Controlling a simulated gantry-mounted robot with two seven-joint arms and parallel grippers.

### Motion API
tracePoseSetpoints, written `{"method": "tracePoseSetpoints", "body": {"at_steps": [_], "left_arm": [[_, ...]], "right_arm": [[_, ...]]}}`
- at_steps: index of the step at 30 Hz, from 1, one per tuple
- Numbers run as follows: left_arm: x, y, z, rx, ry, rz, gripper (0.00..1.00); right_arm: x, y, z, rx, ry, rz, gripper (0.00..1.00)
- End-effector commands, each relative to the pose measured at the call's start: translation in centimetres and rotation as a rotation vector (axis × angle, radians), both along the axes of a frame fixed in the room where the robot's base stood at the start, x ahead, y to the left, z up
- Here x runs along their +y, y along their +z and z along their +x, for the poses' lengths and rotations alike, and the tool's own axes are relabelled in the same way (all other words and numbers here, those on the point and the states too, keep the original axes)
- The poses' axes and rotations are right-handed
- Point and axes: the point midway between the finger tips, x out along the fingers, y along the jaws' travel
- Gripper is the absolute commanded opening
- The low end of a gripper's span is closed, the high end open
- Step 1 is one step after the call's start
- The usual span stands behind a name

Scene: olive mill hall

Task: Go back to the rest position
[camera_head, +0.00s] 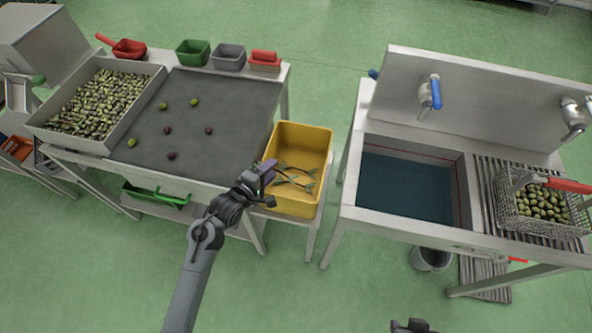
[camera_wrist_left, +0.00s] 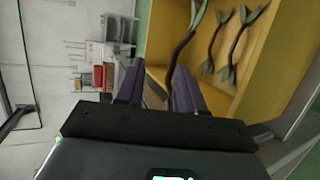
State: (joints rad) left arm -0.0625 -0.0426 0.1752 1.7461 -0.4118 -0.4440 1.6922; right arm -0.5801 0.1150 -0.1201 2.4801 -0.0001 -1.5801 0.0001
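My left gripper (camera_head: 266,172) is at the left rim of the yellow bin (camera_head: 304,137), its fingers pointing toward the bin. In the left wrist view the two purple fingers (camera_wrist_left: 158,88) stand apart with a gap between them. Leafy olive twigs (camera_head: 291,178) lie inside the bin; they also show in the left wrist view (camera_wrist_left: 212,42).
A grey sorting table (camera_head: 235,105) holds a few loose olives and a tray of olives (camera_head: 152,75). Small red, green and grey containers line its back edge. A sink (camera_head: 408,185) with a wire basket of olives (camera_head: 500,205) stands right. Open green floor lies in front.

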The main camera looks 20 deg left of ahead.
Motion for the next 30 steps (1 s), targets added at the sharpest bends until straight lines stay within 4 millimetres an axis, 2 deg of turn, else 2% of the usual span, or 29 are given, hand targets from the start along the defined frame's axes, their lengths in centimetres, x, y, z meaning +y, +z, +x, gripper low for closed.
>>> {"method": "tracePoseSetpoints", "body": {"at_steps": [10,14,17,20,24,30], "left_arm": [[0.1,-0.2,-0.6,0.013,-0.012,0.051,0.38],[0.3,-0.8,-2.2,0.053,-0.045,0.185,0.38],[0.4,-1.3,-4.3,0.105,-0.100,0.353,0.38],[0.6,-1.9,-7.5,0.177,-0.192,0.563,0.38],[0.4,-2.1,-13.5,0.299,-0.411,0.885,0.38],[-0.3,-1.1,-22.5,0.427,-0.811,1.200,0.38]], "right_arm": [[0.0,0.0,0.0,0.000,0.000,0.000,0.31],[-0.1,0.1,0.0,0.001,0.001,-0.001,0.31],[-0.1,0.1,0.0,0.000,0.003,-0.005,0.31],[-0.2,0.2,0.0,0.001,0.005,-0.008,0.31],[-0.2,0.3,0.0,0.001,0.006,-0.010,0.31],[-0.2,0.4,0.0,0.001,0.006,-0.010,0.31]]}}
